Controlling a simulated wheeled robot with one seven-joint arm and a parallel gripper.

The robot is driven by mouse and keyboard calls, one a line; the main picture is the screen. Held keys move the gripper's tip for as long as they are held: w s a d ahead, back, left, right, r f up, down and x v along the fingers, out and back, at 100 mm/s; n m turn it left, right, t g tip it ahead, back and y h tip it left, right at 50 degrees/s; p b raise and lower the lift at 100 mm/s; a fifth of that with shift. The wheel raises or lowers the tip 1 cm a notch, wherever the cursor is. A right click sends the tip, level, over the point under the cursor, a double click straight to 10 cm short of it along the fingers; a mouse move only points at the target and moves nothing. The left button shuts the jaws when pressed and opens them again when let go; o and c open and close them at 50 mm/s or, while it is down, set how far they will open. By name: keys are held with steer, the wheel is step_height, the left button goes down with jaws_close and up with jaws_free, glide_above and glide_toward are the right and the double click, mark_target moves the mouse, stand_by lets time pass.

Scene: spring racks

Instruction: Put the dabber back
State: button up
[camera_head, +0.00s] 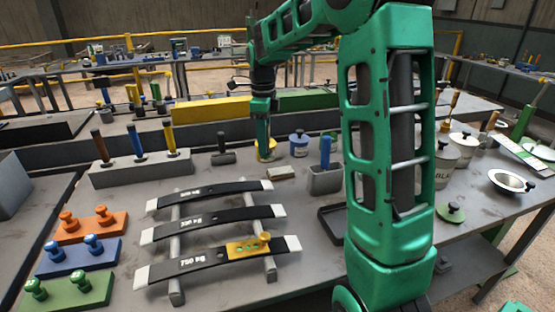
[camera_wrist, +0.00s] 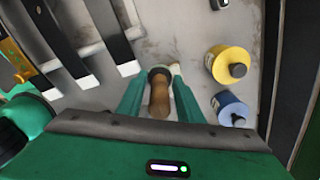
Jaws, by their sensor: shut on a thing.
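My gripper (camera_head: 263,140) reaches down over the bench beside a yellow pot (camera_head: 270,148). In the wrist view my gripper (camera_wrist: 158,88) is shut on a tool with a brown wooden handle (camera_wrist: 160,98) and a dark collar, which I take to be the dabber. A pale piece shows just past its far end; I cannot tell whether it belongs to the tool. In the head view the held tool is hidden by the gripper. The wrist view also shows the yellow pot (camera_wrist: 228,66) and a blue pot (camera_wrist: 232,110) to the right of the fingers.
A grey block (camera_head: 140,172) holds brown, blue and yellow handles. A grey cup (camera_head: 325,181) holds a blue-handled tool. Dark leaf springs (camera_head: 210,224) lie on a rack in front. Orange, blue and green peg blocks stand front left.

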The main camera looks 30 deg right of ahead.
steer(key=d+f, duration=0.1)
steer(key=d, duration=0.1)
steer(key=d+f, duration=0.1)
steer(key=d, duration=0.1)
steer(key=d+f, duration=0.2)
steer(key=shift+w+d, duration=0.2)
steer(key=shift+f, duration=1.95)
steer(key=o, duration=1.1)
steer(key=shift+c, duration=0.2)
